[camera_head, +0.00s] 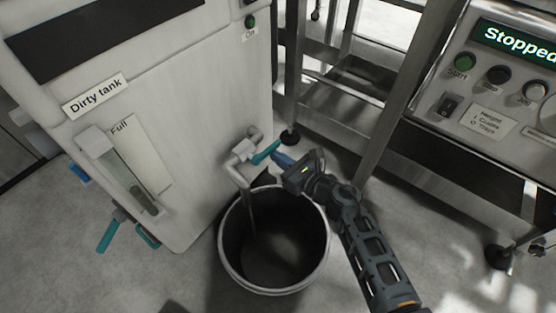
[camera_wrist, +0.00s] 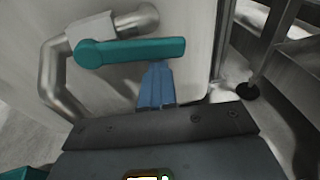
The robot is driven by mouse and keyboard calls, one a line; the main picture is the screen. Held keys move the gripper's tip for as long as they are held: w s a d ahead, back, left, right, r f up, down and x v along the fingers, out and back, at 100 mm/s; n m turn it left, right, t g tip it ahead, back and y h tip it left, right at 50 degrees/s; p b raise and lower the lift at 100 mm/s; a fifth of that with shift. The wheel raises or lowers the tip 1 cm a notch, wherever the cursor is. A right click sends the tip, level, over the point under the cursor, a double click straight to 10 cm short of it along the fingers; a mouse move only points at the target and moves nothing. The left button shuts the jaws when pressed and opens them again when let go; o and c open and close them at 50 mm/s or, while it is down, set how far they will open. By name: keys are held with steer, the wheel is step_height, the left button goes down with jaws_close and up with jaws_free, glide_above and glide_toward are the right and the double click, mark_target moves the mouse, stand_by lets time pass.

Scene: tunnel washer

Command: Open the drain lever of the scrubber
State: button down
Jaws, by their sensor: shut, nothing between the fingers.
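The scrubber is a white cabinet (camera_head: 200,100) labelled "Dirty tank" in the head view. A teal drain lever (camera_head: 265,152) sits on a grey bent pipe at its right side, above a dark bucket (camera_head: 235,270). In the wrist view the lever (camera_wrist: 135,51) lies nearly level across the upper middle, its free end to the right. My gripper (camera_head: 280,159) has blue fingers, which are shut and empty. In the wrist view the fingertips (camera_wrist: 157,68) are just below the lever's right half. I cannot tell whether they touch it.
The pipe (camera_wrist: 52,75) bends down on the left in the wrist view. A metal frame (camera_head: 375,90) and a "Stopped" control panel (camera_head: 500,85) stand to the right. More teal handles (camera_head: 108,235) are at the cabinet's lower left. Open floor (camera_head: 60,270) lies in front.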

steer(key=shift+w+d+r, duration=0.1)
steer(key=shift+r, duration=0.1)
stand_by(0.3)
steer(key=shift+w+d+r, duration=0.2)
steer(key=shift+w, duration=0.1)
stand_by(0.4)
steer(key=p+v, duration=0.5)
steer(key=v, duration=0.5)
stand_by(0.5)
